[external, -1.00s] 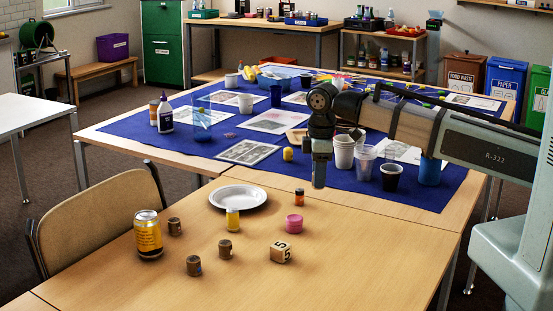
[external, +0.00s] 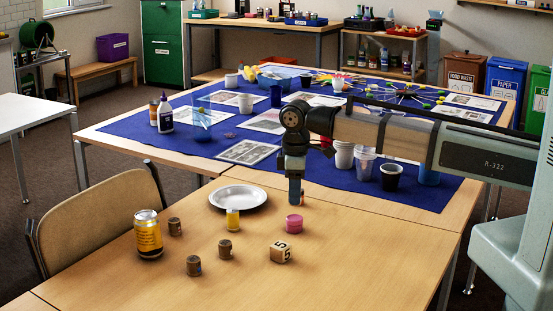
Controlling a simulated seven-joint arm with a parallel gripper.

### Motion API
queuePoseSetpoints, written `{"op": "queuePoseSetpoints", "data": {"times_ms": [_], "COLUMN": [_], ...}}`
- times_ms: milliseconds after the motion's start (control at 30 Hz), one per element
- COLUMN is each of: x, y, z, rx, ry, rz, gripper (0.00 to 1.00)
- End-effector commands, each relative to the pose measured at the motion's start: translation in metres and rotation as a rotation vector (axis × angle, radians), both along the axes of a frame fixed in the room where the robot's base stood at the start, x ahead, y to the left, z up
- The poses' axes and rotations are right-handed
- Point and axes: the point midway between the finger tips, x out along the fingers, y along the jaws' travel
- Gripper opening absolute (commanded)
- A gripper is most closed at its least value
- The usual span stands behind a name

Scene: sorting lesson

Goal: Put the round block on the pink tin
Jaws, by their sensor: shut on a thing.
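A pink tin (external: 294,224), low and round, stands on the wooden table. My gripper (external: 296,198) points straight down just behind it, apart from it. It is shut on a small orange cylinder (external: 302,197), mostly hidden by the fingers; only a sliver shows. The cylinder appears at or very near the tabletop. Three small brown round pieces stand to the left: one (external: 175,226) by the large can, one (external: 225,248) in the middle, one (external: 193,265) nearest the camera. I cannot tell which piece is the round block.
A wooden cube (external: 280,252) marked 5 stands in front of the pink tin. A yellow jar (external: 233,219), a white plate (external: 238,197) and a tall yellow can (external: 148,234) stand to the left. Cups crowd the blue cloth (external: 330,197) behind. The table's front right is clear.

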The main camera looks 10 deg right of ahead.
Motion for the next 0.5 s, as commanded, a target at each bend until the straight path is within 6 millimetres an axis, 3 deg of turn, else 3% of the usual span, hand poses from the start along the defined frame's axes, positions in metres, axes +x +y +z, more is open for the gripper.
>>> {"op": "queuePoseSetpoints", "data": {"times_ms": [400,500], "x": [0.000,0.000], "y": [0.000,0.000], "z": [-0.037,-0.039], "rx": [0.000,0.001], "ry": [0.000,0.000], "rz": [0.000,0.000], "gripper": [0.06,0.06]}}
